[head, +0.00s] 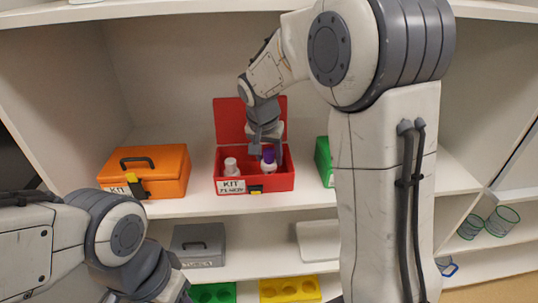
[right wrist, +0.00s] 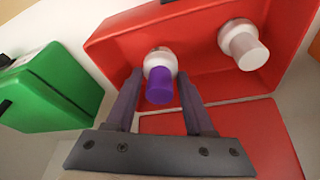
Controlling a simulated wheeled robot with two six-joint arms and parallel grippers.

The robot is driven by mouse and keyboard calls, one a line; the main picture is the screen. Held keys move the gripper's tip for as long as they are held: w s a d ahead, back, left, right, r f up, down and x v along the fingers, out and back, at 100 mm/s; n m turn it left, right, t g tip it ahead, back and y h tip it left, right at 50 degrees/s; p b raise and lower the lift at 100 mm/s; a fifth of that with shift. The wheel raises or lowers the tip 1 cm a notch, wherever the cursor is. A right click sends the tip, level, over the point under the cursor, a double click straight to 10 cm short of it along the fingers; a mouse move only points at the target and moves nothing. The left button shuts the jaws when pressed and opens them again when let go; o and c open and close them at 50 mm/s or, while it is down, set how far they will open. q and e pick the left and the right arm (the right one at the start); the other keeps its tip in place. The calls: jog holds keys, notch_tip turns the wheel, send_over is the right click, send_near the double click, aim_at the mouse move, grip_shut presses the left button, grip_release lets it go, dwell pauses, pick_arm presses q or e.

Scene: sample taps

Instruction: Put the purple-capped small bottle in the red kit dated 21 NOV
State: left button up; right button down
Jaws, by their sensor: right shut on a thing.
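The red kit (head: 282,183) stands open on the shelf with its lid (head: 229,118) raised behind. Its front label reads KIT, with a small second line that looks like 21 NOV. My right gripper (head: 262,151) reaches down into the kit and is shut on the purple-capped bottle (head: 268,167). In the right wrist view the purple cap (right wrist: 160,86) shows between the two fingers. The bottle is upright inside the kit's walls; whether its base touches the floor is hidden. My left gripper (head: 180,291) is at the bottom edge, mostly cut off, its jaws unclear.
A white bottle with a pale cap (head: 231,168) stands in the kit's left part. A closed orange kit (head: 170,168) is to the left. A green kit (head: 323,160) is to the right, partly behind my right arm. A grey box (head: 199,241) sits on the shelf below.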

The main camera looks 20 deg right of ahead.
jog(key=shift+f, duration=0.2)
jog(key=shift+c, duration=1.4)
grip_release()
